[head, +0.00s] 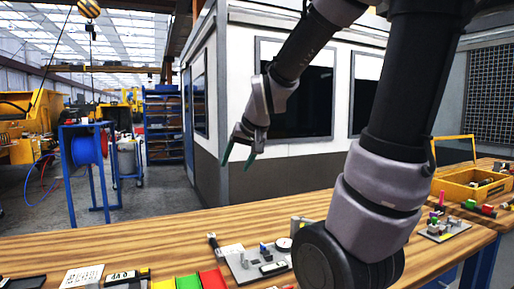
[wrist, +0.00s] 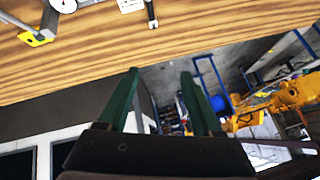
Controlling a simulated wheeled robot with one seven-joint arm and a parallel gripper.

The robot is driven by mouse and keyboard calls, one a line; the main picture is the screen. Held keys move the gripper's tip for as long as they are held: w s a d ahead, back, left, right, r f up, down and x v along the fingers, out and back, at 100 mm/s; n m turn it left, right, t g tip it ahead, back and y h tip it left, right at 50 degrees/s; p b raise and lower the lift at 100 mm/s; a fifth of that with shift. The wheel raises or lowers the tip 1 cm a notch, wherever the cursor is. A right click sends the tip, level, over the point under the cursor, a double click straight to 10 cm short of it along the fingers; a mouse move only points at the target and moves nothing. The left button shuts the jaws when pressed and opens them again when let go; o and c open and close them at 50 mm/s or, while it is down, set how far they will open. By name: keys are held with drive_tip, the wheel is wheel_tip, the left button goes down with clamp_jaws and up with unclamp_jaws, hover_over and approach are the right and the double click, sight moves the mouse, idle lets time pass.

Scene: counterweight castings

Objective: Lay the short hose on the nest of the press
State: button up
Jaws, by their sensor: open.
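My gripper (head: 238,157) is open and empty, raised in the air above the far side of the wooden bench. Its two green fingers also show apart in the wrist view (wrist: 159,76), with nothing between them. I cannot make out the short hose for certain in either view. I cannot tell the press or its nest for certain either. A grey plate (head: 240,268) with small blocks and a round dial lies on the bench, below my gripper. A second grey plate (head: 436,237) with small coloured parts lies further right. My arm hides part of the bench between them.
The wooden bench (head: 150,245) bears red (head: 213,279) and green (head: 188,282) trays, a white card (head: 82,276) and a black-and-white device (head: 122,277). A yellow box (head: 458,190) with parts stands at right. The bench's far left stretch is mostly clear. A walled cabin (head: 290,160) stands behind.

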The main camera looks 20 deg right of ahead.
drive_tip(key=s+r+m, duration=0.1)
drive_tip(key=s+r, duration=0.5)
drive_tip(key=s, duration=0.6)
drive_tip(key=shift+d, duration=0.3)
drive_tip(key=shift+s, duration=0.45)
drive_tip(key=shift+c, duration=0.5)
drive_tip(key=n+g+h, duration=0.2)
drive_tip(key=n+g, duration=0.1)
drive_tip(key=n, duration=0.1)
hover_over(214, 242)
drive_tip(key=s, duration=0.4)
drive_tip(key=f, duration=3.3)
drive_tip(key=shift+w+a+f, duration=0.1)
drive_tip(key=shift+w+f, duration=0.15)
drive_tip(key=shift+f, duration=0.05)
drive_tip(key=x, duration=0.6)
drive_tip(key=shift+w+f, duration=0.1)
drive_tip(key=shift+w, duration=0.2)
clamp_jaws()
